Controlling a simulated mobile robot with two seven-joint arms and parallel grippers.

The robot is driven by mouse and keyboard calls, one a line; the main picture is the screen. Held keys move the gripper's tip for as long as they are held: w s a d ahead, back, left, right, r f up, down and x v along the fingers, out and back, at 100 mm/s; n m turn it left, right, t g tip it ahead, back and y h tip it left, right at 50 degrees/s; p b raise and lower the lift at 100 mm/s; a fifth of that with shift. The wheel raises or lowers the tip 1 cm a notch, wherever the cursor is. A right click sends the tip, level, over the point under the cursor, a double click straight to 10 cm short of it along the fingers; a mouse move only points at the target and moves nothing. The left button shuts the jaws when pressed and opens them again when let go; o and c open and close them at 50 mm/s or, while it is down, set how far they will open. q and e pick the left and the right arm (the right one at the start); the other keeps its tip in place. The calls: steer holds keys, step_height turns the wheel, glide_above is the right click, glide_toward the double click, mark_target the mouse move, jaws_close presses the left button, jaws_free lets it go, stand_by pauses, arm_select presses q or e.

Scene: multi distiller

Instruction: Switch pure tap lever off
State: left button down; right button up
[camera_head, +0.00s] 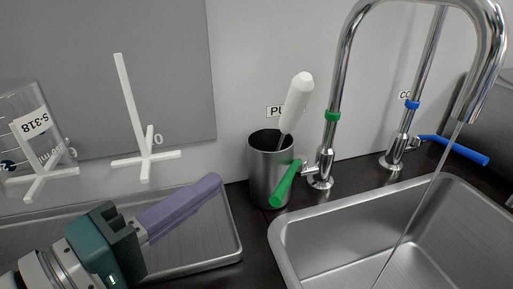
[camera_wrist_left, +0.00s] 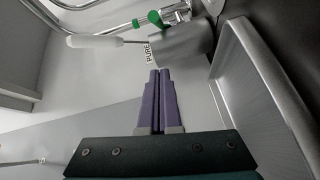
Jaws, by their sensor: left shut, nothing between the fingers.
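The pure tap (camera_head: 326,140) is the chrome one with a green ring, and its green lever (camera_head: 285,184) points toward the front left. A thin stream of water (camera_head: 432,190) falls from its spout into the sink. My left gripper (camera_head: 214,182) has purple fingers and is shut and empty, left of the lever and apart from it. In the left wrist view the closed fingers (camera_wrist_left: 158,76) point toward the metal cup (camera_wrist_left: 180,46), with green tap parts (camera_wrist_left: 155,18) beyond. My right gripper is not in view.
A metal cup (camera_head: 257,172) holding a white-handled tool (camera_head: 298,95) stands close behind the green lever. A second tap with a blue lever (camera_head: 455,150) is at the right. The sink (camera_head: 335,222) is in front. A metal tray (camera_head: 226,240) lies under my left gripper.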

mark_target(290, 178)
arm_select(q)
steer(key=x, duration=0.4)
steer(key=d, duration=0.1)
steer(key=s+d, duration=0.1)
steer(key=d, duration=0.1)
steer(key=shift+s+d+f, duration=0.3)
steer(key=shift+f, duration=0.05)
